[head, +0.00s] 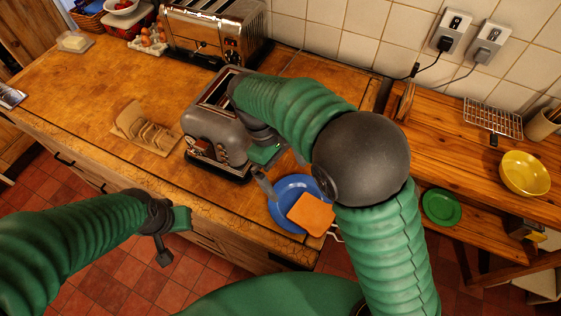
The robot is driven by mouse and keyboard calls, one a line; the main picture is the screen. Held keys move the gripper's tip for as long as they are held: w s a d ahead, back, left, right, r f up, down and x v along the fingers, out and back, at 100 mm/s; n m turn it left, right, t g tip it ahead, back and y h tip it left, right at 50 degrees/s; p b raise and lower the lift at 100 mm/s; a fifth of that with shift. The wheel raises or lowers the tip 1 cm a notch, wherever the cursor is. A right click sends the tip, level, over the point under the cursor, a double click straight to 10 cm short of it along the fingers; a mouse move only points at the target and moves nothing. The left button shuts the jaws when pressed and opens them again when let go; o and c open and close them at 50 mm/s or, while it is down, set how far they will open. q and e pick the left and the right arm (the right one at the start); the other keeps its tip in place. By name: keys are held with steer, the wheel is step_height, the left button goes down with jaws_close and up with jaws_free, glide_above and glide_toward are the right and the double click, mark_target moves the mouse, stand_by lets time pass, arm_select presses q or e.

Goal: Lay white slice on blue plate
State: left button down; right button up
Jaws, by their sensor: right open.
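The blue plate (283,190) lies near the counter's front edge, right of the grey toaster. A square orange-tan slice (311,214) rests on its right front part and overhangs the rim. I see no clearly white slice; several pale tan slices (151,132) stand in a wooden rack left of the grey toaster. My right gripper (265,170) is open, between the grey toaster and the plate's left back rim, apart from the orange-tan slice. Its arm hides part of the toaster and counter. My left gripper (177,238) is open and empty in front of the counter edge.
The grey toaster (216,132) stands at the counter's middle, and a chrome toaster (212,32) stands at the back. A green plate (441,207) is on the lower right shelf, and a yellow bowl (525,172) is above it. The counter's left part is largely clear.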

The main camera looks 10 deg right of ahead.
step_height(320, 180, up, 4)
steer(key=w, duration=0.1)
steer(key=s+d+f+m+t+y, duration=0.1)
steer(key=s+d+f+m+t, duration=0.1)
steer(key=s+d+f+m, duration=0.1)
steer(key=s+d+f+m+t+y, duration=0.1)
steer(key=s+d+f+m+t, duration=0.1)
steer(key=d, duration=0.3)
steer(key=s+d+f+m+t+y, duration=0.1)
steer(key=s+d+f+m+t, duration=0.1)
steer(key=s+d+f+m, duration=0.1)
steer(key=shift+s+d+f+m, duration=0.2)
steer(key=shift+s+d, duration=0.05)
steer(key=shift+d, duration=0.3)
steer(key=shift+s+d+f+m, duration=0.15)
steer(key=shift+s+d+m, duration=0.05)
steer(key=shift+d, duration=0.3)
steer(key=shift+w+a, duration=0.25)
steer(key=shift+a, duration=0.4)
steer(key=shift+d, duration=0.45)
steer(key=shift+a, duration=0.3)
steer(key=shift+d, duration=0.2)
steer(key=shift+a+r, duration=0.1)
